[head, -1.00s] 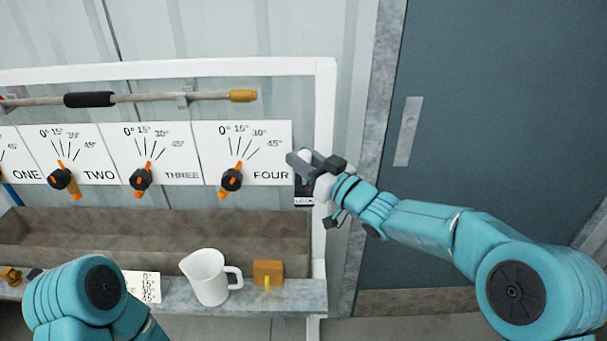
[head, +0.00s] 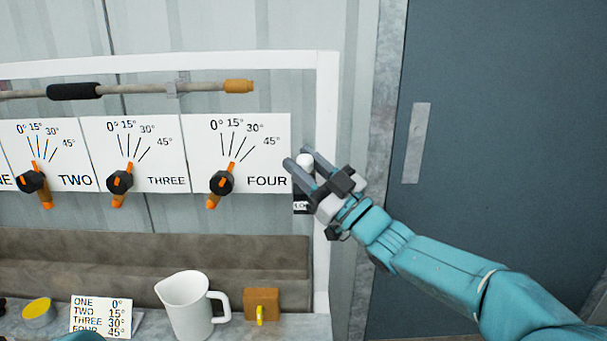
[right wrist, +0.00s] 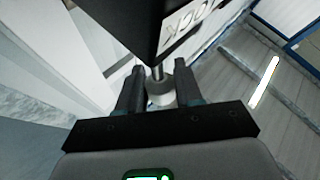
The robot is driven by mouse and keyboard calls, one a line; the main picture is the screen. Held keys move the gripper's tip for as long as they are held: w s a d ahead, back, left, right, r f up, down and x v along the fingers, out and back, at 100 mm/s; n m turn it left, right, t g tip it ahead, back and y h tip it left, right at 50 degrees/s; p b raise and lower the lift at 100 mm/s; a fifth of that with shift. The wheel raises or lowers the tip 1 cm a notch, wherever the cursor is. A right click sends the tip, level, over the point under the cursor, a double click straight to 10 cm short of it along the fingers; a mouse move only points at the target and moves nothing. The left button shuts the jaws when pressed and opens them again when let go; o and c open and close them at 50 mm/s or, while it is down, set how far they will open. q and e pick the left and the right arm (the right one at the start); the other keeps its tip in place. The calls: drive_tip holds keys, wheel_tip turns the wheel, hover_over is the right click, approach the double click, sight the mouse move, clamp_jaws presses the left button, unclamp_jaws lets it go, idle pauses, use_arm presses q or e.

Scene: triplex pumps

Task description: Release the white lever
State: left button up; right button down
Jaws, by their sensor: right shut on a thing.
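The white lever's round knob (head: 304,161) shows at the right end of the panel row, above a dark box with a LOCK label (head: 301,206). My right gripper (head: 297,160) is at the lever, with its two grey fingers on either side of the knob, shut on it. In the right wrist view the pale knob (right wrist: 160,94) on a metal stem sits between the two fingers, below the dark LOCK box (right wrist: 172,35). My left gripper is out of view.
Panels with orange-handled valves, such as FOUR (head: 221,183), line the wall left of the lever. A white frame post (head: 327,110) stands beside it. Below are a trough (head: 150,260), a white jug (head: 190,304) and an orange block (head: 262,303). A blue-grey door (head: 500,130) is at right.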

drive_tip(key=shift+f, duration=0.15)
drive_tip(key=c, duration=1.1)
unclamp_jaws()
drive_tip(key=shift+o, duration=1.4)
drive_tip(key=shift+s, duration=0.2)
drive_tip(key=shift+w, duration=0.15)
drive_tip(key=b+v, duration=0.2)
drive_tip(key=v, duration=1.4)
drive_tip(key=shift+d, duration=0.1)
